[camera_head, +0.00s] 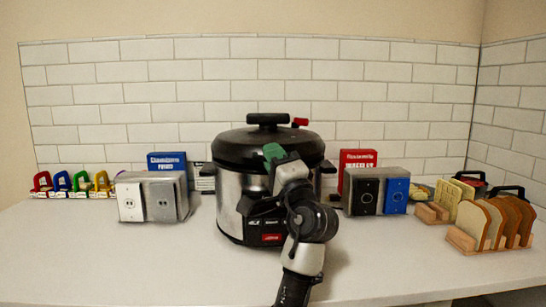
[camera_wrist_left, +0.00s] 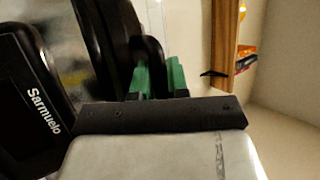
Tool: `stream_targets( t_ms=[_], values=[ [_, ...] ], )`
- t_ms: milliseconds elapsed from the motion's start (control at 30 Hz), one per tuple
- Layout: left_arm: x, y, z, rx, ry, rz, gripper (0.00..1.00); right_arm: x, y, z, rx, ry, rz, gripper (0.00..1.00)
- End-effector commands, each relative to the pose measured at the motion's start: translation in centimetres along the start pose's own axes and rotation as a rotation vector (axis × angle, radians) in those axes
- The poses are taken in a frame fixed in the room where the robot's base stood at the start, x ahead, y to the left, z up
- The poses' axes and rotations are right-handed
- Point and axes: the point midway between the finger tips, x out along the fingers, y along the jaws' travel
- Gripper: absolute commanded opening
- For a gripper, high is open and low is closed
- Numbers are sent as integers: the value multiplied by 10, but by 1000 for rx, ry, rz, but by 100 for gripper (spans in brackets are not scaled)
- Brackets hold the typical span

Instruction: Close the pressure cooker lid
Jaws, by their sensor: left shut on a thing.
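The pressure cooker (camera_head: 229,200) stands in the middle of the counter, with a steel body and black front panel. Its black lid (camera_head: 240,146) is on top and looks about level, with a black top handle (camera_head: 268,119) and a red knob (camera_head: 300,122). I cannot tell whether the lid is latched. My left gripper (camera_head: 274,153), with green fingertips, is at the lid's front edge, shut on a black part of it. In the left wrist view the green fingertips (camera_wrist_left: 158,77) are beside black rounded cooker parts (camera_wrist_left: 110,40). My right gripper is not in view.
Switch boxes stand left (camera_head: 160,198) and right (camera_head: 375,192) of the cooker. Blue (camera_head: 168,161) and red (camera_head: 358,158) boxes are behind. Colored padlock-like items (camera_head: 72,185) sit far left, a toast rack (camera_head: 490,228) far right.

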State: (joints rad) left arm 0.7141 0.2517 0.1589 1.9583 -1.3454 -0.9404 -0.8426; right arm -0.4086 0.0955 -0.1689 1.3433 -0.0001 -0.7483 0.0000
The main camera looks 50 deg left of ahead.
Motion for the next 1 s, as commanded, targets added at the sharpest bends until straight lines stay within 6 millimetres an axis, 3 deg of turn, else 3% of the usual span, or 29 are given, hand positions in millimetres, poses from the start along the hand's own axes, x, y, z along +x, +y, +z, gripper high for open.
stream_targets(
  t_ms=[333,367,533,1000],
  values=[
    [-3,8,0,15,-1,14,0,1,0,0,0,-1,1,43],
    [-3,8,0,16,-1,14,17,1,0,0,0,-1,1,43],
    [-2,7,0,12,0,13,40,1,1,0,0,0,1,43],
    [-1,5,0,6,1,10,40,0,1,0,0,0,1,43]
  ],
)
